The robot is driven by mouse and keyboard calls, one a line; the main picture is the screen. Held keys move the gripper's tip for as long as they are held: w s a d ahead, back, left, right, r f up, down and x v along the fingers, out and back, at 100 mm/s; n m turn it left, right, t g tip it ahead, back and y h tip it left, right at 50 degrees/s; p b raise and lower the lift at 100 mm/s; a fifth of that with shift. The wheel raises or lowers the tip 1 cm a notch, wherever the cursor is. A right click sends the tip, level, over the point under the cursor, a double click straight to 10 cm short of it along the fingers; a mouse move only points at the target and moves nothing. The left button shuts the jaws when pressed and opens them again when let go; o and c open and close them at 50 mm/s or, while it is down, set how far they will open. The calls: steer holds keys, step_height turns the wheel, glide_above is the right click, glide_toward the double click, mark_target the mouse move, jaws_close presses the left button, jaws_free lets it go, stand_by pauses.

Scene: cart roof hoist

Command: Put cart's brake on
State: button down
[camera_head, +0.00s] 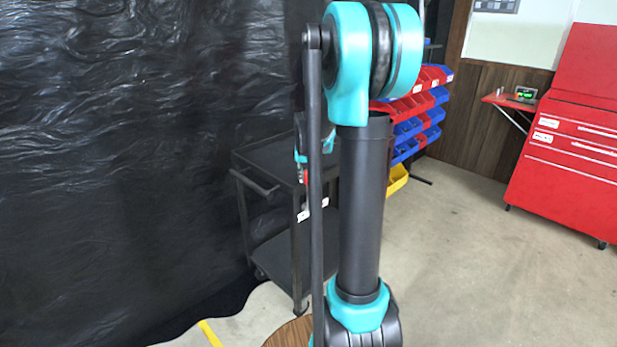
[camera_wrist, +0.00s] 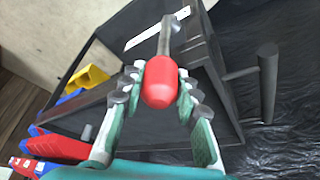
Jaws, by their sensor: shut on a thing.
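The dark two-shelf cart (camera_head: 290,268) stands beside the black plastic sheet, partly hidden behind my arm. The cart's dark frame (camera_wrist: 222,90) fills much of the wrist view. A grey brake lever (camera_wrist: 166,38) with a rounded red knob (camera_wrist: 158,84) reaches toward my gripper (camera_wrist: 157,88). The green fingers are closed around the knob from both sides. In the head view my gripper is mostly hidden behind the arm; only a bit of teal and a small red spot show at the cart's near corner.
Black plastic sheeting (camera_head: 110,150) hangs along the left. Red and blue bins (camera_head: 425,100) and a yellow bin (camera_head: 397,180) are behind my arm. A red tool cabinet (camera_head: 565,160) stands at the right. The floor (camera_head: 470,260) between is clear.

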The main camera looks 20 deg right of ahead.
steer(key=shift+w+d+y, duration=0.3)
steer(key=shift+d+y, duration=0.1)
steer(key=shift+d, duration=0.25)
steer(key=shift+w+d+f+m+g+y, duration=0.15)
steer(key=shift+w+d+f+g+y, duration=0.25)
steer(key=shift+d+y, duration=0.45)
steer(key=shift+w+d+f+m+g+y, duration=0.1)
steer(key=shift+w+d+f+g+y, duration=0.15)
steer(key=shift+w+d+g+y, duration=0.5)
steer(key=shift+w+d+f+m+g+y, duration=0.15)
steer(key=shift+w+d+f+y, duration=0.15)
steer(key=shift+d+y, duration=0.55)
steer(key=shift+s+d+h, duration=0.1)
steer(key=shift+d+h, duration=0.1)
steer(key=shift+h, duration=0.05)
steer(key=c, duration=1.1)
jaws_free()
